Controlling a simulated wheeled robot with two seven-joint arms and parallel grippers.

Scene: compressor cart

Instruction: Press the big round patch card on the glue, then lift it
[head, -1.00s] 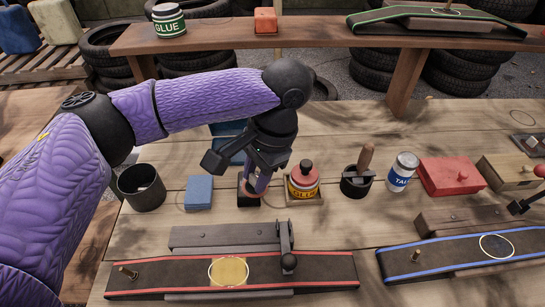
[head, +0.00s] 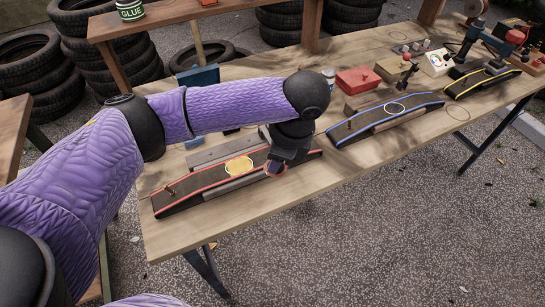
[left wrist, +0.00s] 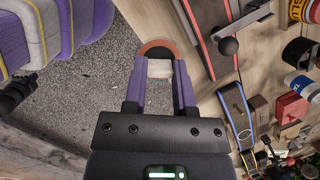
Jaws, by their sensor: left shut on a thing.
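The big round patch card (head: 276,169), dark with an orange-red rim, hangs in my left gripper (head: 277,160). In the left wrist view, the purple fingers (left wrist: 160,80) are shut on the pale grip of the card, and its round rim (left wrist: 158,44) shows beyond the fingertips. The glue (head: 238,166) is a yellow round patch inside a pale ring on the red-edged belt (head: 205,183). The gripper and card are right of the glue, near the belt's front right part, apart from the glue. The card's height over the table is hard to tell. My right gripper is not in view.
A blue-edged belt (head: 362,125) and a yellow-edged belt (head: 465,87) lie farther right. A red box (head: 352,84) stands behind. A clamp with a dark ball (left wrist: 229,46) is close to my left gripper. The table's front strip is bare.

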